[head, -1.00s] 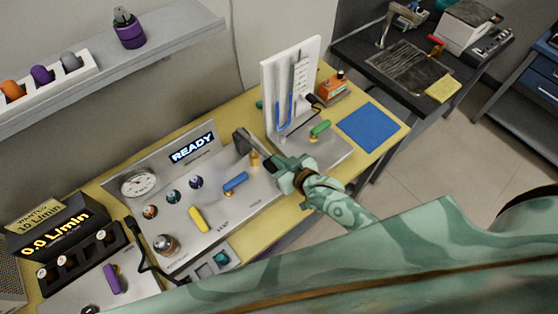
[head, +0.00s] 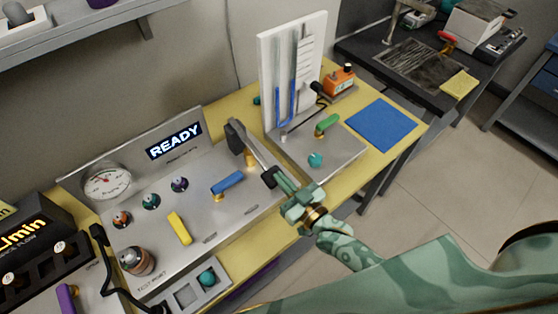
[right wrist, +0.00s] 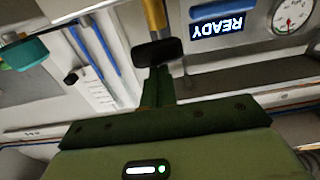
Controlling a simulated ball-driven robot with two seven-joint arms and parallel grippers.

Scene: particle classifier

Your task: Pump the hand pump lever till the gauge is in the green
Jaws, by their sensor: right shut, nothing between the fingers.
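The grey pump lever (head: 258,153) slopes over a brass post (head: 250,161) at the right end of the metal panel, with a dark block at its far end. My right gripper (head: 271,178) is shut and empty beside the lever's near end; I cannot tell whether it touches it. In the right wrist view its dark tip (right wrist: 158,52) lies in front of the brass post (right wrist: 155,14). The round white gauge (head: 107,183) is at the panel's left; it also shows in the wrist view (right wrist: 291,16). Its needle is too small to read surely. My left gripper is not in view.
A blue handle (head: 228,183) and a yellow handle (head: 180,228) are on the panel. A white manometer board (head: 281,75) stands to the right, with a green handle (head: 327,123) near it. A blue mat (head: 381,124) lies beyond.

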